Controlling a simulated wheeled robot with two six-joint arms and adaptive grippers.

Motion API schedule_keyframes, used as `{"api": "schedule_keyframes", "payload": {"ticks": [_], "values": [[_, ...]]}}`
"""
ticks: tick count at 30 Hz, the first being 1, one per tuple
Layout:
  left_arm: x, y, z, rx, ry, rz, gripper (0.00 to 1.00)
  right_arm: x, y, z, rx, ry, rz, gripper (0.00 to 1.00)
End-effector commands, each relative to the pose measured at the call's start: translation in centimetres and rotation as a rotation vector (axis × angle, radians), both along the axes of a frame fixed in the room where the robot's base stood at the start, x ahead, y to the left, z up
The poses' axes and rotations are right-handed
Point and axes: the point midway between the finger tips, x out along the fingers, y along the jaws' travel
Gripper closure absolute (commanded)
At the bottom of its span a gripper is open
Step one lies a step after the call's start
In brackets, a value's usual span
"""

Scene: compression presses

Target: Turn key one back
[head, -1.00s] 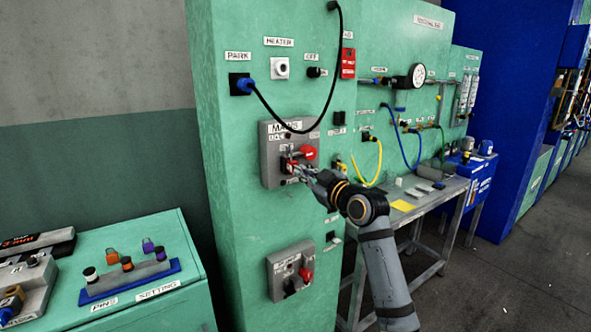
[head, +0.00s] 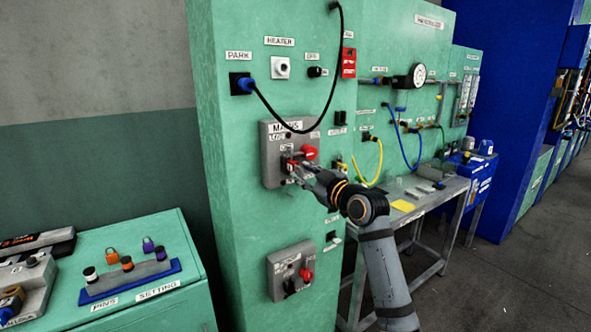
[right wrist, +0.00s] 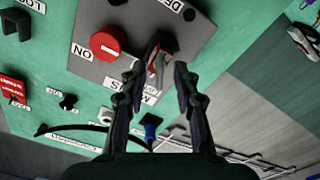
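The grey MAINS panel (head: 270,179) is on the green cabinet front, with a round red knob (head: 309,153) at its right. In the right wrist view the knob (right wrist: 106,44) has a white bar and an ON label beside it. A small red and metal piece (right wrist: 160,58), perhaps a key, stands out from the panel. My right gripper (right wrist: 157,80) is open, its two fingertips apart on either side of that piece's near end. Contact is not clear. In the head view my right gripper (head: 291,168) covers part of the panel. My left gripper is out of view.
A lower grey panel (head: 275,274) with a red knob is below. A black cable (head: 333,70) hangs from a blue plug above MAINS. A metal table (head: 450,190) stands at right. A green bench (head: 150,311) with coloured pins is at left.

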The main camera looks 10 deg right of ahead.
Motion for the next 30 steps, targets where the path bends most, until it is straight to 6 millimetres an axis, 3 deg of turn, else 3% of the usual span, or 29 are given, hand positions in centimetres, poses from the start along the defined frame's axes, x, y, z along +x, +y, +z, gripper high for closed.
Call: {"api": "schedule_keyframes", "payload": {"ticks": [6, 12, 22, 26, 30], "values": [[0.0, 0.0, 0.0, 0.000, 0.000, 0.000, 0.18, 0.0, 0.0, 0.0, 0.000, 0.000, 0.000, 0.70], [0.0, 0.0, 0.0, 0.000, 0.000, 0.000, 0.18, 0.0, 0.0, 0.0, 0.000, 0.000, 0.000, 0.44], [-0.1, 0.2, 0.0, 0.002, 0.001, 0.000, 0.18, -0.2, -0.1, 0.0, -0.001, 0.000, -0.001, 0.43], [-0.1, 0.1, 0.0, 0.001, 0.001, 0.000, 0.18, -1.7, -0.8, -0.1, -0.004, -0.001, -0.003, 0.43], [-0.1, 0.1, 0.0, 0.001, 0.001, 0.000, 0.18, -5.1, -2.0, -0.2, -0.010, 0.000, -0.004, 0.43]]}}
